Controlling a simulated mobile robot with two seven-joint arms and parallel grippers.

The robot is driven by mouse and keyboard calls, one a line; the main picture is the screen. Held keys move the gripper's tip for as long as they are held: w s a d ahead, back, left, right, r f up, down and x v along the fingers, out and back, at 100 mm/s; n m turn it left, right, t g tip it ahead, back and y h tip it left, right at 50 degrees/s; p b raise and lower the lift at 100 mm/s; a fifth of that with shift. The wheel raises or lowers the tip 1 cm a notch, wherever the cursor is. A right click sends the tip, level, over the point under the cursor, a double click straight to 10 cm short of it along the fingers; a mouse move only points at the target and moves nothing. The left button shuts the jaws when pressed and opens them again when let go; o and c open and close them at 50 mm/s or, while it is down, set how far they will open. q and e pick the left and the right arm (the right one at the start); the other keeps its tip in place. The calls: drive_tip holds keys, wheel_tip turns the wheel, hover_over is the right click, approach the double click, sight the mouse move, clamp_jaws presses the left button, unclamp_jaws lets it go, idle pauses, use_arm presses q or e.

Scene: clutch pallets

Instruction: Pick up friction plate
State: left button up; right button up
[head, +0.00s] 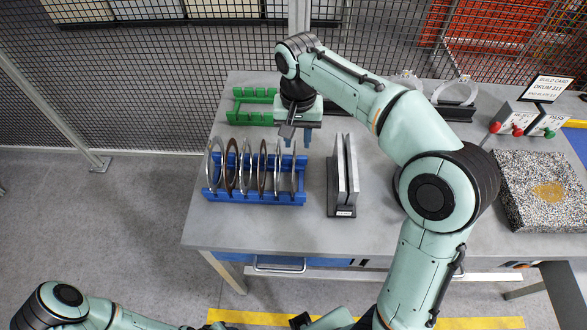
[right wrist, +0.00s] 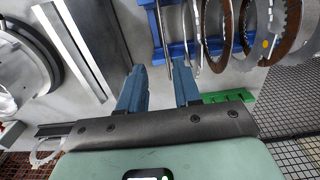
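A blue rack (head: 255,197) on the grey table holds several thin round plates upright in a row. Brown friction plates (head: 231,166) alternate with silver steel plates (head: 212,165). In the right wrist view, brown toothed friction plates (right wrist: 288,35) and steel plates show at the top right in the blue rack (right wrist: 180,50). My right gripper (head: 295,140) points down just behind the right end of the rack.
An empty green rack (head: 252,107) stands behind the blue one. A dark stand with upright grey slabs (head: 343,178) is to the right. Farther right are a speckled block (head: 540,190), a build card (head: 546,89) and red-knobbed fixtures. Mesh fencing runs behind the table.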

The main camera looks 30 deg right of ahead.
drive_tip(key=f, duration=0.5)
drive_tip(key=shift+w+a+f+b, duration=0.15)
drive_tip(key=shift+a+b, duration=0.2)
drive_tip(key=shift+a, duration=0.05)
clamp_jaws()
